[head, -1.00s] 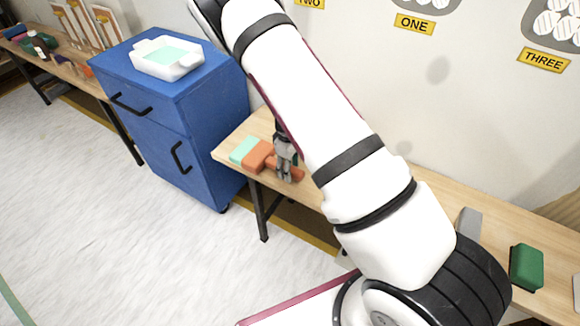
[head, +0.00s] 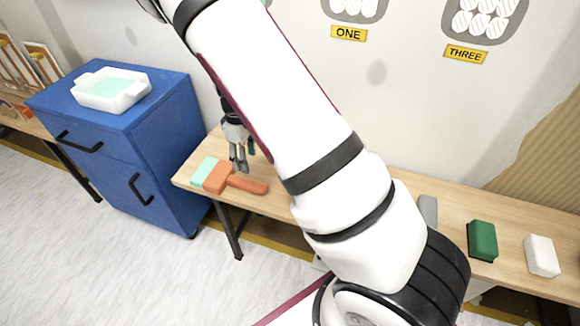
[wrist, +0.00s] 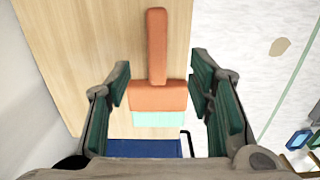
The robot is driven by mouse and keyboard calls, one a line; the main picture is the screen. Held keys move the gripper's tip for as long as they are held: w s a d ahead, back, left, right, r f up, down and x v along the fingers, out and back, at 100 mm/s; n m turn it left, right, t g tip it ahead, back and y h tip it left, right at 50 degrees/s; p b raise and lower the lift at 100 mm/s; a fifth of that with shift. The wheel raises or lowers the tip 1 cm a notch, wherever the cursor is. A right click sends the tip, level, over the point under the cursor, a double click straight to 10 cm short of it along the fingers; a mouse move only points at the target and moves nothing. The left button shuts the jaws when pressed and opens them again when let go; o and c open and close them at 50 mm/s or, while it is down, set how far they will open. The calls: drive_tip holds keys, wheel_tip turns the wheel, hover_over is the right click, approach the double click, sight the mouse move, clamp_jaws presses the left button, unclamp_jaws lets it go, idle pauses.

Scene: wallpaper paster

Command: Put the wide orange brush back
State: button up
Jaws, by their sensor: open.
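The wide orange brush (head: 247,184) lies flat on the wooden table near its left end, with mint-green bristles pointing left and its handle pointing right. In the wrist view the brush (wrist: 157,95) lies between and beyond the fingers, handle toward the top and bristles toward the bottom. My gripper (head: 239,168) is just above and behind the brush in the head view. In the wrist view my gripper (wrist: 160,92) has its green-padded fingers spread wide, with nothing between them. The brush is fully visible there.
A blue cabinet (head: 160,150) stands left of the table, with a white tray (head: 112,90) of mint liquid on top. A green block (head: 482,240), a white block (head: 541,256) and a partly hidden grey piece lie on the table to the right. My arm crosses the head view.

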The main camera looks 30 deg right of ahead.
drive_tip(key=s+a+r+m+y, duration=0.1)
drive_tip(key=s+a+r+m, duration=0.15)
drive_tip(key=s+r, duration=0.65)
drive_tip(key=s+a+r+m+y, duration=0.15)
drive_tip(key=s+a+r, duration=0.3)
drive_tip(key=r, duration=0.95)
drive_tip(key=s+d+r+m+t+h, duration=0.1)
drive_tip(key=s+r, duration=0.1)
drive_tip(key=s, duration=0.8)
drive_tip(key=s+d+r+m+h, duration=0.1)
drive_tip(key=s+d+r+m, duration=0.1)
drive_tip(key=s, duration=0.9)
drive_tip(key=shift+s+r+t, duration=0.2)
drive_tip(key=shift+r+t, duration=0.2)
drive_tip(key=shift+r, duration=0.25)
drive_tip(key=shift+h, duration=0.25)
wheel_tip(320, 180, up, 12)
drive_tip(key=t+p, duration=0.2)
drive_tip(key=p, duration=0.8)
drive_tip(key=shift+r+p, duration=0.15)
drive_tip(key=shift+p, duration=0.25)
drive_tip(key=shift+d, duration=0.1)
